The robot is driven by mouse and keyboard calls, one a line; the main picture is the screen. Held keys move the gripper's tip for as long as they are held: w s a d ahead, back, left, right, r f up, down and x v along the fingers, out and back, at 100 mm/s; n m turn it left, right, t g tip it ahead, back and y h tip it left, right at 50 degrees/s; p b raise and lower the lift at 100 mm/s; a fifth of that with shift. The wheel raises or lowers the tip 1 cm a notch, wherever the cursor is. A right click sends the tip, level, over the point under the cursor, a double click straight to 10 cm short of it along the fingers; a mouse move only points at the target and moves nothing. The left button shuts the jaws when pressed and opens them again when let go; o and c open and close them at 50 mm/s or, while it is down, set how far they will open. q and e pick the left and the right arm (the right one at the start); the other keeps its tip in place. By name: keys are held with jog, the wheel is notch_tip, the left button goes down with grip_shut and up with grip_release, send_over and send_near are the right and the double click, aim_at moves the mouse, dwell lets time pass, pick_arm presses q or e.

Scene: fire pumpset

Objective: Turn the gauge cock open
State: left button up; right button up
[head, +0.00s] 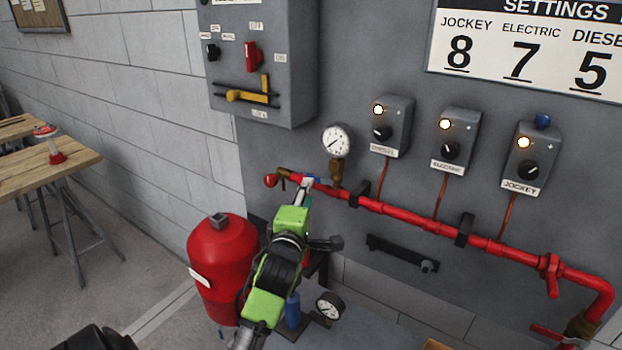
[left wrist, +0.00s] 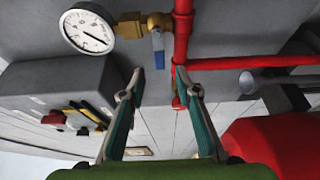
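The pressure gauge (head: 336,141) stands on the brass gauge cock (head: 337,172) above the red pipe, left of the panel's middle. In the left wrist view the gauge (left wrist: 87,27) is upper left, beside the brass cock (left wrist: 148,22). The cock's blue lever (left wrist: 158,50) extends along the red pipe toward its capped left end. My left gripper (head: 306,186) is at the pipe's left part, by the lever. In the left wrist view its fingers (left wrist: 159,74) are spread, with the lever just beyond the gap. One fingertip overlaps the pipe; contact cannot be told. My right gripper is out of view.
The red pipe (head: 400,211) runs along the grey panel below several switch boxes (head: 392,126). A control box (head: 262,60) is upper left. A wooden table (head: 40,170) is far left, with floor between.

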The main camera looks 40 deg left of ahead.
aim_at(318, 180)
pick_arm(q)
jog(key=p+x, duration=0.1)
jog(key=x, duration=0.4)
jog(key=shift+w+a, duration=0.15)
jog(key=shift+w, duration=0.15)
grip_shut()
